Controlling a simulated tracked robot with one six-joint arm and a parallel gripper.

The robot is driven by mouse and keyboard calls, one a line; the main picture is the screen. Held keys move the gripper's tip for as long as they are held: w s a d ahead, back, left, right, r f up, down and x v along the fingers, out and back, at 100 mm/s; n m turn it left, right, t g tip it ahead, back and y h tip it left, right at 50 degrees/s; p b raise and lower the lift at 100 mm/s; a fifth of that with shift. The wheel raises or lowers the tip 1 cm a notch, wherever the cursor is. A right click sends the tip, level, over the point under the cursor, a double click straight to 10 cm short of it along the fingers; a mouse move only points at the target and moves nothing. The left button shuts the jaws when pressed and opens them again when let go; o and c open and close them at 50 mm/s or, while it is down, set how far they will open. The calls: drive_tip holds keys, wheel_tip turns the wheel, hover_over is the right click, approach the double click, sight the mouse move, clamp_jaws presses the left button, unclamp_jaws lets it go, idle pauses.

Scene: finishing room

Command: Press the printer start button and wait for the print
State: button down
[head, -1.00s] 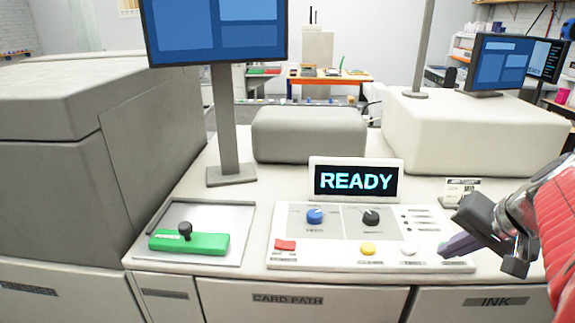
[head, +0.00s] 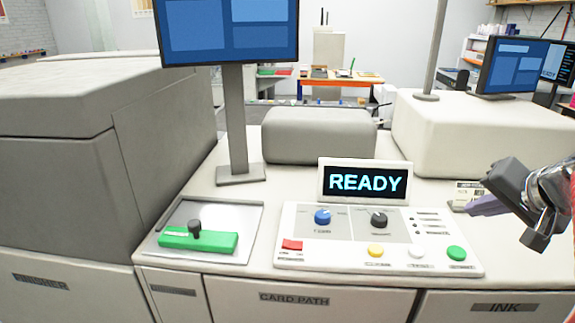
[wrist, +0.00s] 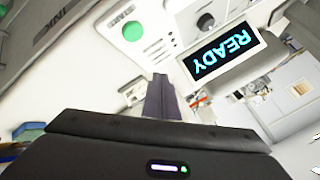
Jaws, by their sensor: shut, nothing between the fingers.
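The printer's control panel (head: 330,252) lies flat on the counter. It has a green button (head: 456,253), a white button (head: 417,252), a yellow button (head: 375,250), a red switch (head: 292,245), a blue knob (head: 322,216) and a black knob (head: 378,219). The display (head: 365,182) behind it reads READY. My gripper (head: 474,207) is shut and empty, above and behind the green button at the panel's right, apart from it. In the wrist view the fingers (wrist: 160,98) point toward the panel, with the green button (wrist: 132,31) uncovered at upper left.
A small card stand (head: 468,194) is behind my gripper. A white housing (head: 480,125) fills the back right.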

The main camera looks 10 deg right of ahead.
sight(460, 256)
drive_tip(key=shift+f, duration=3.95)
drive_tip(key=shift+f, duration=0.75)
drive_tip(key=shift+r, duration=0.8)
drive_tip(key=shift+r, duration=0.1)
drive_tip(key=shift+r, duration=2.4)
